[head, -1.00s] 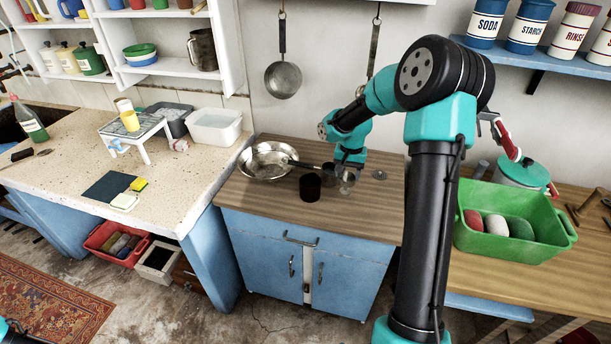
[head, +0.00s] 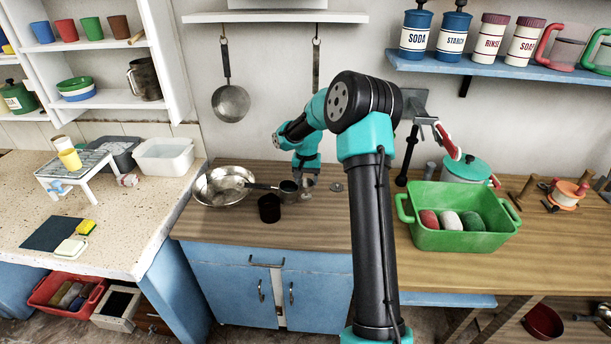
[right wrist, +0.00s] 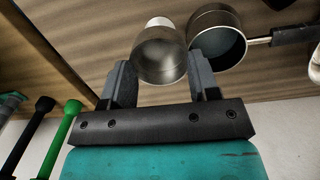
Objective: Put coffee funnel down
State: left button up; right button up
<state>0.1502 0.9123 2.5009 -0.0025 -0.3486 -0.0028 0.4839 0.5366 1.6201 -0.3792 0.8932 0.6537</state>
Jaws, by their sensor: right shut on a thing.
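The coffee funnel, a shiny metal piece with a round open mouth (right wrist: 160,57), is between the two fingers of my right gripper (right wrist: 162,82) in the right wrist view. The gripper is shut on it. In the head view, my right gripper (head: 306,178) is low over the wooden counter top (head: 230,229), with the funnel (head: 308,186) at its fingertips. I cannot tell whether the funnel touches the counter. My left gripper is not in view.
A small dark-handled pot (head: 289,191) stands close left of the funnel and also shows in the right wrist view (right wrist: 217,38). A dark cup (head: 269,208) and wide metal pan (head: 224,186) are further left. A small metal disc (head: 336,187) lies right.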

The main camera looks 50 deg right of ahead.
jog(key=w+d, duration=0.5)
jog(key=d, duration=0.1)
jog(key=shift+w+f, duration=0.15)
jog(key=shift+f, duration=0.2)
jog(key=shift+w+d+f, duration=0.1)
jog(key=shift+f, duration=0.8)
jog(key=shift+w+d+f, duration=0.1)
jog(key=shift+f, duration=0.8)
jog(key=shift+f, duration=0.1)
jog(key=o, duration=0.9)
notch_tip(320, 180, up, 12)
jog(key=shift+d, duration=0.2)
